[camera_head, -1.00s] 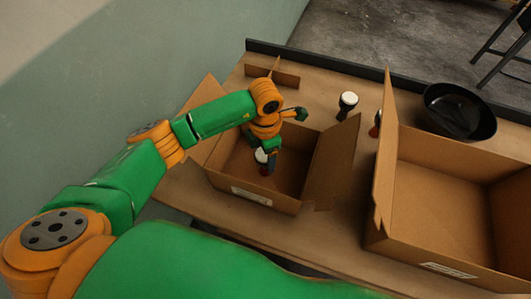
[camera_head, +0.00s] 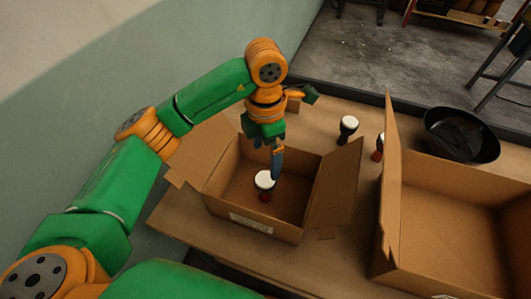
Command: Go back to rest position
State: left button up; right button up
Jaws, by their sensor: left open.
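My left gripper (camera_head: 277,165) is open and empty. It points down over the smaller cardboard box (camera_head: 228,204), just above and behind a goblet drum. That drum (camera_head: 264,183) has a white head and a dark red body and stands upright inside the box. A black goblet drum with a white head (camera_head: 347,128) stands on the table behind the box. Another reddish drum (camera_head: 378,147) is partly hidden by the flap of the larger box. My right gripper is not in view.
A larger open cardboard box (camera_head: 460,235) fills the right side of the table (camera_head: 180,215). A black pan (camera_head: 462,134) stands behind it. Raised flaps stick up from both boxes. A green wall is on the left, and a dark ledge runs along the table's back edge.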

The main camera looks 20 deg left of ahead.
pick_arm(q)
jog(key=shift+r, duration=0.5)
